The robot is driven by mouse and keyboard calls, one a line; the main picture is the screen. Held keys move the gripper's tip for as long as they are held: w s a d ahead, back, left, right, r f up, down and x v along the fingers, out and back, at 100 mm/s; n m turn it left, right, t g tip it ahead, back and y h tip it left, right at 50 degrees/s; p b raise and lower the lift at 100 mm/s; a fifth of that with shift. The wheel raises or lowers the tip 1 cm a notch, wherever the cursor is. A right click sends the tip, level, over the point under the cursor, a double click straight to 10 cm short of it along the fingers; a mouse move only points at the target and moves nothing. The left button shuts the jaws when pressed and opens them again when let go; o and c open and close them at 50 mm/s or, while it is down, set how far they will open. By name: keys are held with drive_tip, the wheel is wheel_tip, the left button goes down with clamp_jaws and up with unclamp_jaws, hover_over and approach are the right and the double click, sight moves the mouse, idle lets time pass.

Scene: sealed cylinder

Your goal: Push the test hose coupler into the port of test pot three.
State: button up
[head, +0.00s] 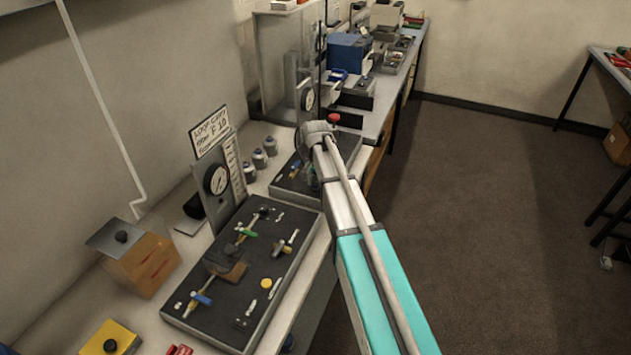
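Three small grey pots with dark tops stand in a row on the bench behind the dial gauge: a near one (249,172), a middle one (260,158) and a far one (270,146). They look like the test pots, but I cannot read any numbers or make out their ports. My arm reaches forward from the lower right, and its grey wrist (317,133) is over the far black panel, right of the pots. My gripper's fingers are hidden or too small to make out below the wrist. I cannot identify the hose coupler or tell whether it is held.
A near black panel (285,250) carries several valves with coloured handles. A dial gauge (216,180) and a lettered sign (209,131) stand behind it. A clear-walled enclosure (284,62) stands beyond.

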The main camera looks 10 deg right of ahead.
clamp_jaws()
drive_tip(key=shift+r, duration=0.15)
drive_tip(key=shift+r+p, duration=0.5)
drive_tip(key=shift+p, duration=0.15)
drive_tip(key=shift+r, duration=0.1)
drive_tip(key=shift+r+p, duration=2.1)
drive_tip(key=shift+p, duration=0.1)
drive_tip(key=shift+r, duration=0.15)
drive_tip(key=shift+d, duration=0.1)
